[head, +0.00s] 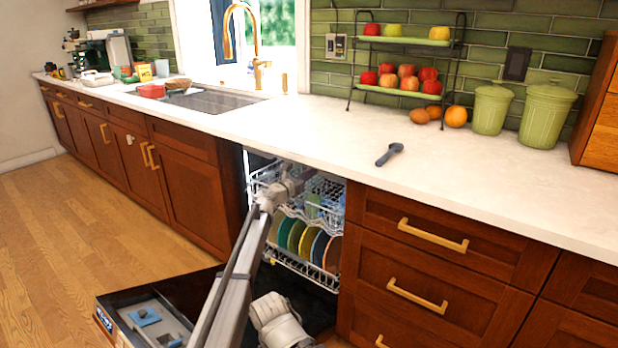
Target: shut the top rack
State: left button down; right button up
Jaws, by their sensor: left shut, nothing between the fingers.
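The dishwasher under the counter stands open, with its door (180,290) folded down toward the floor. The white wire top rack (326,187) is in the upper part of the opening. My arm hides part of it, and I cannot tell exactly how far out it sits. My left gripper (287,187) is shut and empty at the front of the top rack, around its middle. Whether it touches the wires is unclear. My right gripper is not in view.
The lower rack (304,268) holds several coloured plates (308,243) below the top rack. Wooden drawers (430,265) flank the opening on the right and cabinets (185,185) on the left. A dark-handled utensil (389,154) lies on the white counter (330,130) above. Floor at left is clear.

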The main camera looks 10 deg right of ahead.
pick_arm(q)
jog(key=shift+w+d+r, duration=0.1)
jog(key=shift+w+d, duration=0.15)
jog(key=shift+w, duration=0.1)
jog(key=v, duration=1.5)
